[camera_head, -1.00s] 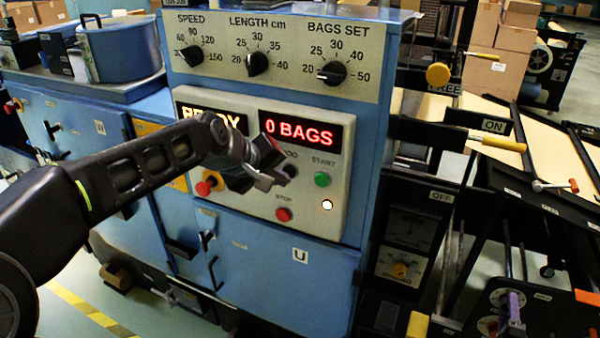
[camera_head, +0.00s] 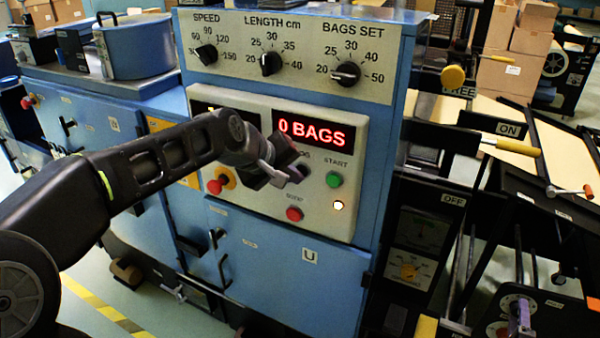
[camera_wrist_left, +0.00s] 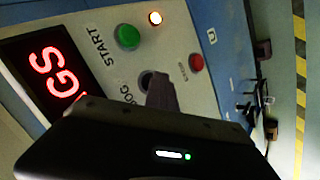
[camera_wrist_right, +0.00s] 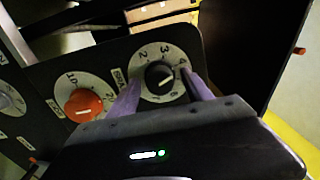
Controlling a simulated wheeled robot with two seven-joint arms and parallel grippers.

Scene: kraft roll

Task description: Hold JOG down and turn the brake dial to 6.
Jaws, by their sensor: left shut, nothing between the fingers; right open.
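The JOG button (camera_wrist_left: 145,82) is a dark round button on the control panel, mostly hidden by my left gripper (camera_head: 296,176). The left gripper is shut and empty, its tips at the button; I cannot tell how far it is pressed. In the right wrist view, a numbered dial with a black knob (camera_wrist_right: 159,75) appears to be the brake dial; its label is hard to read. My right gripper (camera_wrist_right: 158,92) is open, with one purple-grey finger on each side of the knob. I cannot tell whether they touch it, nor the exact setting.
The green START button (camera_head: 333,179), red STOP button (camera_head: 294,214) and glowing lamp (camera_head: 338,205) are close to the left gripper. A red display (camera_head: 316,131) reads 0 BAGS. An orange knob (camera_wrist_right: 83,106) sits beside the black one. Yellow-handled levers (camera_head: 512,146) stand at the right.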

